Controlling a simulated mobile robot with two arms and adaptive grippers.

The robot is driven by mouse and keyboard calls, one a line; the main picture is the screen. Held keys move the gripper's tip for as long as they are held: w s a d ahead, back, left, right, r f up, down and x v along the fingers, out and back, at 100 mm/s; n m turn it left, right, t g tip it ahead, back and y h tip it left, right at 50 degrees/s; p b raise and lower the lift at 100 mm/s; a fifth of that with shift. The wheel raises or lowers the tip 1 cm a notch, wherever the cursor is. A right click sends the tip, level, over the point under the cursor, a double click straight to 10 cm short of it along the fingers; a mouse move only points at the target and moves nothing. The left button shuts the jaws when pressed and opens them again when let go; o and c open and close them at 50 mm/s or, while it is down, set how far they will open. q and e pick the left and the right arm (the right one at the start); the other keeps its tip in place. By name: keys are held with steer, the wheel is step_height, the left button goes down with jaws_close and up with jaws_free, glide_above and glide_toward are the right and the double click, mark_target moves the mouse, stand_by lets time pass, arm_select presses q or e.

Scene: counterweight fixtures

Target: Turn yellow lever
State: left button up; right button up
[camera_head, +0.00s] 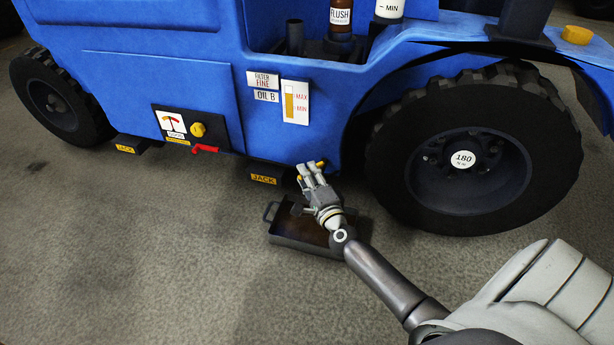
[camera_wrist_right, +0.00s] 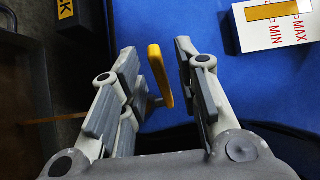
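The yellow lever (camera_wrist_right: 160,75) is on the lower side of the blue vehicle (camera_head: 290,140). In the wrist view it stands between the two fingers of my right gripper (camera_wrist_right: 157,55), with a visible gap to the right finger. It looks close to the left finger; I cannot tell whether they touch. In the head view my right gripper (camera_head: 311,170) is at the vehicle's lower edge, and a yellow lever end (camera_head: 321,163) shows by its fingertips. The gripper is open. The rest of the lever is hidden there. My left gripper is not in view.
A dark metal tray (camera_head: 285,238) lies on the floor below my right gripper. A large black wheel (camera_head: 470,150) is to the right. A JACK label (camera_head: 264,180), a red handle (camera_head: 204,149) and a level gauge (camera_head: 295,102) are nearby. The floor at left is clear.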

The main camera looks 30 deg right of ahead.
steer(key=shift+w+d, duration=0.15)
steer(key=shift+w, duration=0.5)
jaws_close()
